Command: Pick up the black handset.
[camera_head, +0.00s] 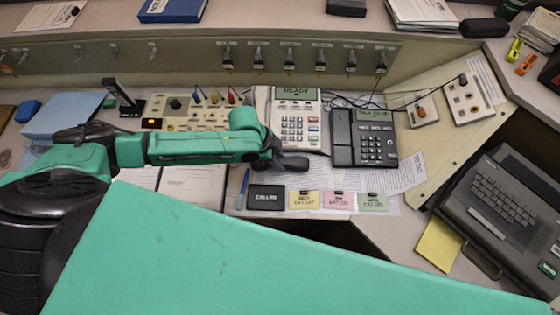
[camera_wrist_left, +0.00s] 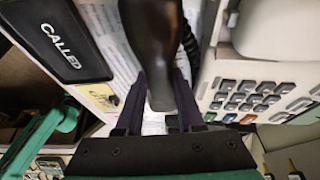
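The black handset (camera_wrist_left: 152,45) runs down the middle of the left wrist view, its near end between the two fingers of my left gripper (camera_wrist_left: 160,85). Both fingers lie close against its sides, and the gripper looks shut on it. A dark coiled cord shows beside it. In the head view my left gripper (camera_head: 290,163) is low in front of the white phone, with the dark shape there partly covered by my wrist. The black phone (camera_head: 372,140) stands to the right. I cannot tell whether the handset touches the desk.
The white phone (camera_head: 298,130) stands right behind the gripper. A CALLED plaque (camera_head: 266,198) and coloured cards (camera_head: 337,201) lie in front. A blue pen (camera_head: 242,188) is to the left. A keyboard terminal (camera_head: 505,205) is at the right. My large green arm part covers the foreground.

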